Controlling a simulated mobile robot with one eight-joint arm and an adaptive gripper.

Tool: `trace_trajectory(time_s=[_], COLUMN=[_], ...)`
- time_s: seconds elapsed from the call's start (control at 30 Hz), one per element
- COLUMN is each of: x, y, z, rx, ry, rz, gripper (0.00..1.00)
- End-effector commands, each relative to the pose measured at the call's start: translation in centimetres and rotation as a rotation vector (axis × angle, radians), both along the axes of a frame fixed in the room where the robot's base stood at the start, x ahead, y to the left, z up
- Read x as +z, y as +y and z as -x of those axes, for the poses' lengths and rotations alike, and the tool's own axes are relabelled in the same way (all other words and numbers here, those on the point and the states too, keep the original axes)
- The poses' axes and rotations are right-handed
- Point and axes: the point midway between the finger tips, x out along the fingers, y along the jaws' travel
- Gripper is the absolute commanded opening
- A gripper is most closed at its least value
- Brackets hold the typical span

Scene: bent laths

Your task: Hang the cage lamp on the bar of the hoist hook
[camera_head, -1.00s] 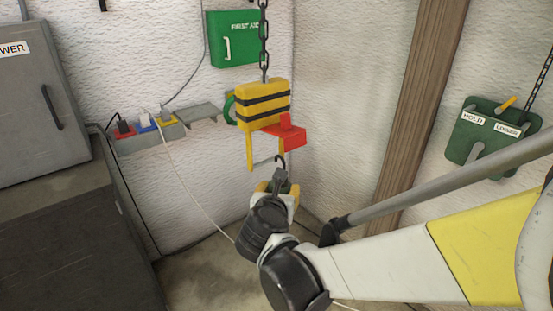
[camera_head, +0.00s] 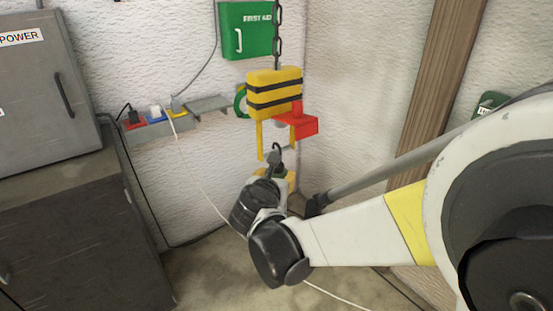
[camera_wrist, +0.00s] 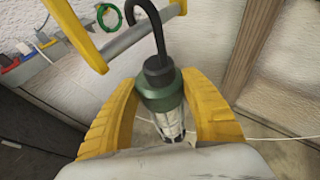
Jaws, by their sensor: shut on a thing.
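My gripper (camera_wrist: 158,82) is shut on the cage lamp (camera_wrist: 162,90), its yellow fingers on either side of the lamp's green collar. The lamp is upright, with its dark hook up and its clear caged part down. In the wrist view the lamp's hook crosses in front of the grey bar (camera_wrist: 130,40), its curved top near the upper edge. I cannot tell whether the hook is over the bar or only beside it. In the head view the hoist hook (camera_head: 273,93) is a yellow block with black stripes; the lamp's hook (camera_head: 277,152) is between its yellow side legs. My wrist hides most of the lamp there.
A red part (camera_head: 303,125) juts from the hoist's right side. The chain (camera_head: 277,35) runs up from it. Behind are a green first aid box (camera_head: 246,30), a wall shelf with plugs (camera_head: 150,128) and a green coil (camera_head: 240,101). A grey cabinet (camera_head: 45,85) stands left.

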Motion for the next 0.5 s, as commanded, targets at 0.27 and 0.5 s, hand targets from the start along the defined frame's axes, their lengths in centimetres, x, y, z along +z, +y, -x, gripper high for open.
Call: trace_trajectory(time_s=[0.27,0.5], x=[-0.61,-0.58], y=[0.0,0.0], z=[-0.01,-0.01], rx=[0.0,0.0], ry=[-0.001,-0.001], rz=[0.001,0.001], gripper=[0.11,0.55])
